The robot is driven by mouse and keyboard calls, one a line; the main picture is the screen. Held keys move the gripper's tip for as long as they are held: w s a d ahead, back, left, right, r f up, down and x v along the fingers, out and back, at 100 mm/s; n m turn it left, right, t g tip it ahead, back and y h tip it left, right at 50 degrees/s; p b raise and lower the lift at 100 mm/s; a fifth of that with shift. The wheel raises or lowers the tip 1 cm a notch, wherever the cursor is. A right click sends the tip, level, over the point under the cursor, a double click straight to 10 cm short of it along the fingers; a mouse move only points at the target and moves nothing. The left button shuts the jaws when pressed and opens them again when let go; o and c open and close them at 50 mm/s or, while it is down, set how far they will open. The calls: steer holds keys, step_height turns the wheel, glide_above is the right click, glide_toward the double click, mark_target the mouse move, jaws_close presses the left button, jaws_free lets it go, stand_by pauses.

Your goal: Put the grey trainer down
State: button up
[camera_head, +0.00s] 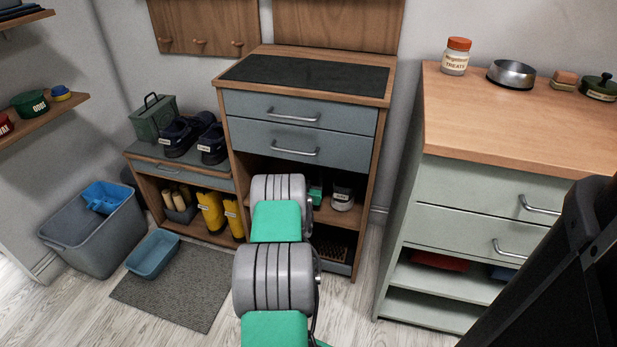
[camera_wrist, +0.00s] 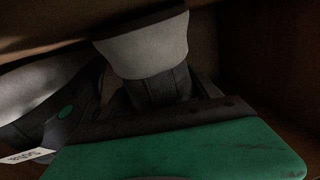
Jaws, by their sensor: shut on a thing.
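My gripper (camera_wrist: 125,95) is shut on the grey trainer, though shadow hides most of the contact. In the head view my arm reaches into the open space under the middle cabinet's drawers and hides the gripper. A dark and pale tagged thing (camera_head: 343,195) shows right of my arm there.
The middle cabinet (camera_head: 305,103) has two shut drawers above the open space, and its sides are close to my arm. A low bench (camera_head: 150,170) with dark shoes (camera_head: 180,135) and yellow boots (camera_head: 211,212) stands left. A pale green cabinet (camera_head: 470,195) stands right.

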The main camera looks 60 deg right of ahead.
steer(key=o, duration=1.7)
